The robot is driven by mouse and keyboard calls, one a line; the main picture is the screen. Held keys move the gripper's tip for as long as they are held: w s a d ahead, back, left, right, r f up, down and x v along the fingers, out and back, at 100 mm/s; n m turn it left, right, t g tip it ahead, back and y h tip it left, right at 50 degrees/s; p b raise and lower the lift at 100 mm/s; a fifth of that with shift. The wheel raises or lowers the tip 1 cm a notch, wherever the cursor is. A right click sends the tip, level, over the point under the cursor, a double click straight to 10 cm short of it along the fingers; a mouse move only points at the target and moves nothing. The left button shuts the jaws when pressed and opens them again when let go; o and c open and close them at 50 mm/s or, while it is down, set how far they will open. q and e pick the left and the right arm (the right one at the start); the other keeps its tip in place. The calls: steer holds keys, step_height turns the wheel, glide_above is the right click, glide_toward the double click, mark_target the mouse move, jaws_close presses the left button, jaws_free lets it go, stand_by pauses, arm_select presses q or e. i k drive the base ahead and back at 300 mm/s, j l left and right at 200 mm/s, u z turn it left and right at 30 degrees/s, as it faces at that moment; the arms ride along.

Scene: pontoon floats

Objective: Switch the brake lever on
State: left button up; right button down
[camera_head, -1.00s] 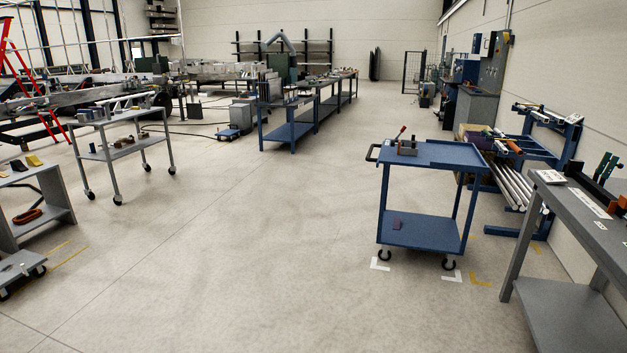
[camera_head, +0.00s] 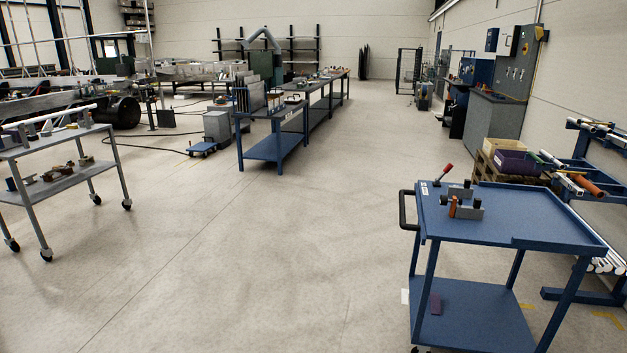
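A lever with a red grip (camera_head: 444,172) stands tilted up to the right at the back left of the blue trolley's top (camera_head: 520,215). I take it as the brake lever; its setting cannot be told at this size. Beside it on the trolley top is a grey metal fixture (camera_head: 462,208) with dark knobs and an orange-brown upright piece. The trolley has a black push handle (camera_head: 403,210) on its left side. Neither of my grippers shows in the head view.
A grey trolley (camera_head: 60,180) stands at the left, a long blue-legged bench (camera_head: 275,148) at the back middle. A pipe rack (camera_head: 590,165) stands at the right. The floor (camera_head: 270,260) between the trolleys is clear.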

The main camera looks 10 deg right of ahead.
mark_target(445, 170)
steer(key=i+z, duration=0.1)
steer(key=i, duration=0.55)
steer(key=i+j+z, duration=0.1)
steer(key=i, duration=0.5)
steer(key=i+j, duration=0.15)
steer(key=i, duration=0.5)
steer(key=i+j+z, duration=0.15)
steer(key=i+z, duration=0.2)
steer(key=i+j+z, duration=0.35)
steer(key=i, duration=0.2)
